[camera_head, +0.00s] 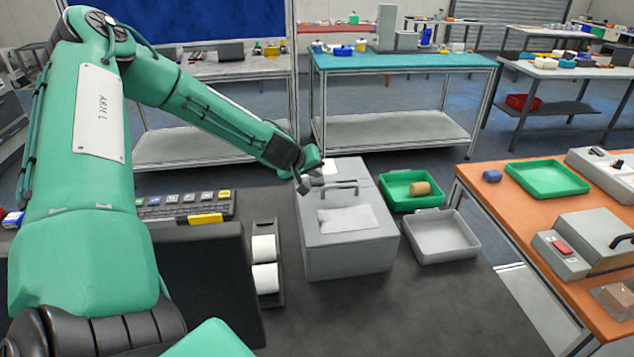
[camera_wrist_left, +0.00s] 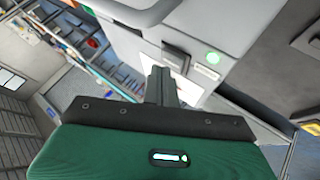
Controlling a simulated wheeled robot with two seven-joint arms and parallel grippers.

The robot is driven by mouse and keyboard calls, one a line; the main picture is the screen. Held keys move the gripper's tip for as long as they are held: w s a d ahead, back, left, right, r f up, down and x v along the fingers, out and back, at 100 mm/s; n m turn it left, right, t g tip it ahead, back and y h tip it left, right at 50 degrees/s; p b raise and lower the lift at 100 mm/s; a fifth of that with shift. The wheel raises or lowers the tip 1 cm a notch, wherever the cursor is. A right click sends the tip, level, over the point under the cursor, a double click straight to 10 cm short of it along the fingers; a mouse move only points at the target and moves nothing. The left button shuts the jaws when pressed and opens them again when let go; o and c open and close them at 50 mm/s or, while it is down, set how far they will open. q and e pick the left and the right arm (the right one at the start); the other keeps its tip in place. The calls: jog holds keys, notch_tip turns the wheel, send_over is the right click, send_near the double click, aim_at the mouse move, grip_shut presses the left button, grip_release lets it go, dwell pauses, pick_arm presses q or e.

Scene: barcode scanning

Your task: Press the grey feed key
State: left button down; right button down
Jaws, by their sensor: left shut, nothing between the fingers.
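A grey box-shaped machine (camera_head: 350,250) with a handle on top stands on the dark bench. My left gripper (camera_head: 312,186) is at its far left top edge, shut and empty. In the left wrist view the shut fingers (camera_wrist_left: 160,88) point at the machine's grey body (camera_wrist_left: 215,30). My right gripper is not in view.
A green tray (camera_head: 395,201) holding a tan cylinder (camera_head: 420,188) and an empty grey tray (camera_head: 442,252) lie right of the machine. White rolls (camera_head: 264,278) and a keyboard (camera_head: 165,210) are to its left. An orange-topped table (camera_head: 500,208) stands at the right.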

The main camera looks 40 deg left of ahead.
aim_at(315, 182)
pick_arm(q)
jog(key=shift+f, duration=0.1)
dwell(0.4)
jog(key=shift+f+b, duration=0.35)
jog(key=shift+f, duration=0.05)
dwell(0.5)
jog(key=shift+r+p, duration=0.3)
jog(key=shift+r, duration=0.05)
jog(key=shift+r+p, duration=0.4)
jog(key=shift+r, duration=0.15)
notch_tip(315, 182, up, 5)
jog(key=p, duration=0.4)
dwell(0.6)
